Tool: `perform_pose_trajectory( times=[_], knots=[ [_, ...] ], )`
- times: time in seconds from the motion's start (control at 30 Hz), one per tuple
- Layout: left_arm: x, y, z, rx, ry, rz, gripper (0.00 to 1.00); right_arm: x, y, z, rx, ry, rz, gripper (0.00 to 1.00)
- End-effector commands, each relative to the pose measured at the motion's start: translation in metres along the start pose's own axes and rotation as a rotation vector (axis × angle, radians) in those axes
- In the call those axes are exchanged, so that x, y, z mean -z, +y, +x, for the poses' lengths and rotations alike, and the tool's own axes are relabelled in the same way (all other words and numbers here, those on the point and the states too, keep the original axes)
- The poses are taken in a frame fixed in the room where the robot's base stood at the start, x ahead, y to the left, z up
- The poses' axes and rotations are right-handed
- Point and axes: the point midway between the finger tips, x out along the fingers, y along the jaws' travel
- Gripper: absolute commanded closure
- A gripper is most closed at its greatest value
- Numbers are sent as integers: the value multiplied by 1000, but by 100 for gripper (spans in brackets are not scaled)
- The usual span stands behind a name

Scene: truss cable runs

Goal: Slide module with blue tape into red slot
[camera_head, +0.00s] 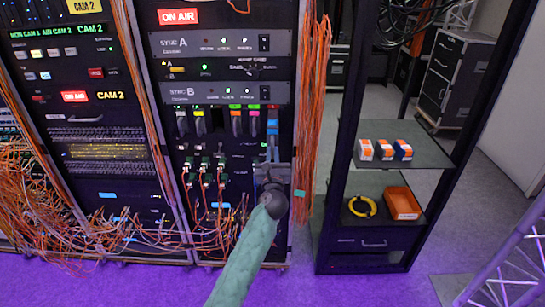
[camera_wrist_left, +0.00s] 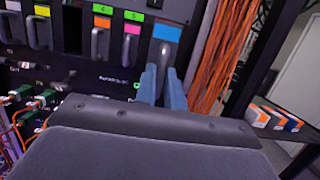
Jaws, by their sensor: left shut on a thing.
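The module with blue tape (camera_head: 272,124) is at the right end of a row of modules in the rack; its blue tape also shows in the left wrist view (camera_wrist_left: 167,33). A small red mark (camera_head: 272,107) sits just above it in the head view, at the red slot. My left gripper (camera_head: 271,152) is shut on this module's handle from the front; its two blue-grey fingers also show in the left wrist view (camera_wrist_left: 162,86). How deep the module sits in the slot I cannot tell. My right gripper is not in view.
Neighbouring modules with yellow (camera_head: 200,113) and pink (camera_wrist_left: 132,29) tape stand to the left. Orange cables (camera_head: 312,110) hang close on the right, and green connectors (camera_head: 205,175) with wires are at lower left. A shelf cart (camera_head: 435,157) with small boxes stands at right.

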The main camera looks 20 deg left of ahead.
Motion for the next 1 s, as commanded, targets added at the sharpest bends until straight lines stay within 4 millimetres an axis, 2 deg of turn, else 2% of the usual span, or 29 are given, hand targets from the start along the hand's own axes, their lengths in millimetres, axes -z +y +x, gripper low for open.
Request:
perform_pose_trajectory(
  times=[0.2,0.53,0.77,1.0],
  knots=[
    [2,0,9,0,-1,0,100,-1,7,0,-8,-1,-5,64],
    [5,0,22,0,-1,0,100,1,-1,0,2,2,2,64],
    [5,-1,24,0,-1,0,100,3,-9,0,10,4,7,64],
    [5,-1,23,0,-1,0,100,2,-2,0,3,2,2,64]
  ],
)
